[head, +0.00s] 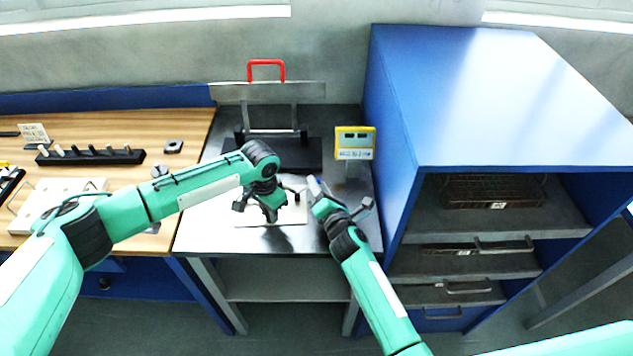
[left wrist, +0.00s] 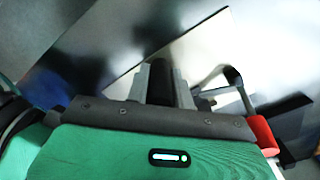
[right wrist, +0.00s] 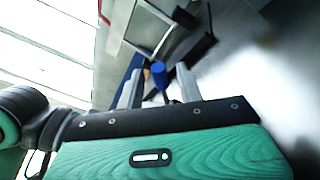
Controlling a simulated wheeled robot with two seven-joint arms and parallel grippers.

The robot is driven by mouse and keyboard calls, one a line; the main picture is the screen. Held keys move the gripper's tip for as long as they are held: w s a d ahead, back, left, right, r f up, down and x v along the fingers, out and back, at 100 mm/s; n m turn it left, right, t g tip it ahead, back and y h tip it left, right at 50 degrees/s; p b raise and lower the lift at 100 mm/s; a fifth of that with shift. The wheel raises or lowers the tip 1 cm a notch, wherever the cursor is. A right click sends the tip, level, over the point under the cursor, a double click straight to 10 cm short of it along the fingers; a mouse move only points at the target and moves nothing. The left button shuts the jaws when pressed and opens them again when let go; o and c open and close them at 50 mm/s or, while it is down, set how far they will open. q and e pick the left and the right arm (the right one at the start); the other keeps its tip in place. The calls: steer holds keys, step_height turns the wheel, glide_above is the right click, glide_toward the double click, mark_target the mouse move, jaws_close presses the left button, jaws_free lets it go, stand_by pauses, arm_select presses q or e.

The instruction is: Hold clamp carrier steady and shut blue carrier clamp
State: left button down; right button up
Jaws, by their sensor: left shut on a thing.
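The clamp carrier is a pale plate (head: 296,214) on the metal table; it also shows in the left wrist view (left wrist: 210,52). My left gripper (head: 271,213) is over the plate, its fingers closed around a black upright part (left wrist: 160,82). A red clamp handle (left wrist: 262,132) is to the right of that gripper. My right gripper (head: 314,187) is at the plate's right side, its fingers apart. In the right wrist view the blue clamp handle (right wrist: 159,74) shows between the fingertips, with gaps beside it. Whether the clamp is open is hidden.
A frame with a red handle (head: 266,66) stands at the table's back. A yellow display (head: 354,143) stands at the back right. A tall blue cabinet (head: 395,150) borders the table on the right. A wooden bench (head: 190,135) with several items is on the left.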

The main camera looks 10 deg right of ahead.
steer(key=shift+x, duration=1.05)
jaws_close()
